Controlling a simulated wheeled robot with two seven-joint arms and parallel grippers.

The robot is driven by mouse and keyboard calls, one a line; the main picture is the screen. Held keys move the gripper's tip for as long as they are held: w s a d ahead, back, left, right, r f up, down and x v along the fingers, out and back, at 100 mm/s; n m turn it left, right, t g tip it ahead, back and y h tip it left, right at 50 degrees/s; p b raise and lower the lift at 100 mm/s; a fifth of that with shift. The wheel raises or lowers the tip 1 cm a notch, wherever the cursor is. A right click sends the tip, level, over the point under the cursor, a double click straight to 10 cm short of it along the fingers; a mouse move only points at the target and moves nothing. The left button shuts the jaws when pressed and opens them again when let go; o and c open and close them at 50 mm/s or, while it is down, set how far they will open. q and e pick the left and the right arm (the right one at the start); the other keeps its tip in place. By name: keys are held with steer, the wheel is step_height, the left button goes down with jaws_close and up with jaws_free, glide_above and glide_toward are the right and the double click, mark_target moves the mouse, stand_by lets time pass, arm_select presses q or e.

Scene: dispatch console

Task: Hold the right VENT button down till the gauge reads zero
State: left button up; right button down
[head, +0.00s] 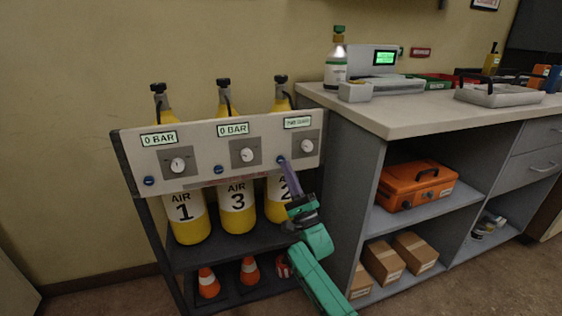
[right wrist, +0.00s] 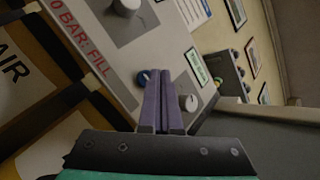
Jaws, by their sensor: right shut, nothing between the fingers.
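A grey panel (head: 200,163) holds three displays, three white knobs and three blue buttons. The left display (head: 159,138) and middle display (head: 232,129) read 0 BAR. The right display (head: 297,122) carries text too small to read surely. My right gripper (head: 284,163) is shut and empty, its purple fingertips at the right blue button (head: 280,159). In the right wrist view the shut fingers (right wrist: 158,74) overlap this button (right wrist: 142,78), partly hiding it. I cannot tell whether it is pressed. The right knob (head: 306,146) is just right of the fingers. My left gripper is out of view.
Yellow air cylinders (head: 189,228) stand behind the panel on a dark rack. Small traffic cones (head: 208,283) sit on its lower shelf. A grey counter (head: 420,112) stands close to the right, with an orange case (head: 416,186) on its shelf.

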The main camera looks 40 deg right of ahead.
stand_by(0.3)
steer(key=shift+w+d, duration=0.15)
steer(key=shift+w, duration=0.25)
steer(key=shift+w+d+b, duration=0.15)
steer(key=shift+w+b, duration=0.2)
steer(key=shift+b, duration=0.2)
stand_by(0.3)
stand_by(1.1)
steer(key=shift+s+a+p, duration=0.3)
steer(key=shift+s+p, duration=0.4)
steer(key=shift+s, duration=0.05)
